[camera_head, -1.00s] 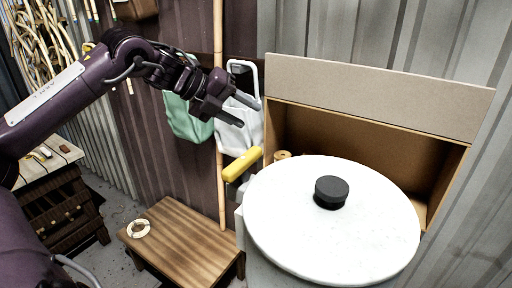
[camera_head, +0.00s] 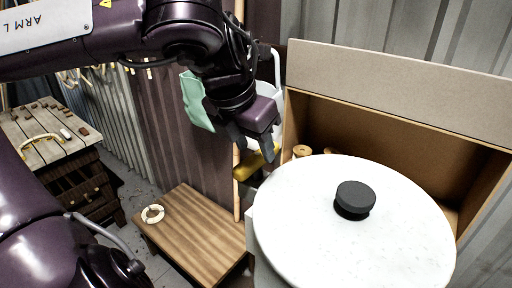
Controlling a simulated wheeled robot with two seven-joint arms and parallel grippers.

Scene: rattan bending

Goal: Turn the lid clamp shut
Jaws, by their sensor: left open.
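The round white lid (camera_head: 300,240) with a black knob (camera_head: 355,198) lies flat at the lower right. The yellow clamp handle (camera_head: 247,170) stands at the lid's left edge, partly hidden behind my left gripper. My left gripper (camera_head: 254,152) points down with its fingers apart, at the yellow handle's upper part in the picture. Whether the fingers touch the handle or straddle it, I cannot tell. The clamp's pivot and latch are hidden. My right gripper is out of view.
An open cardboard-coloured box (camera_head: 400,84) stands behind the lid, with wooden rolls (camera_head: 302,151) inside. A low wooden bench (camera_head: 195,232) holds a pale ring (camera_head: 153,214). A workbench (camera_head: 45,135) is at the left. A green cloth (camera_head: 194,100) hangs behind my gripper.

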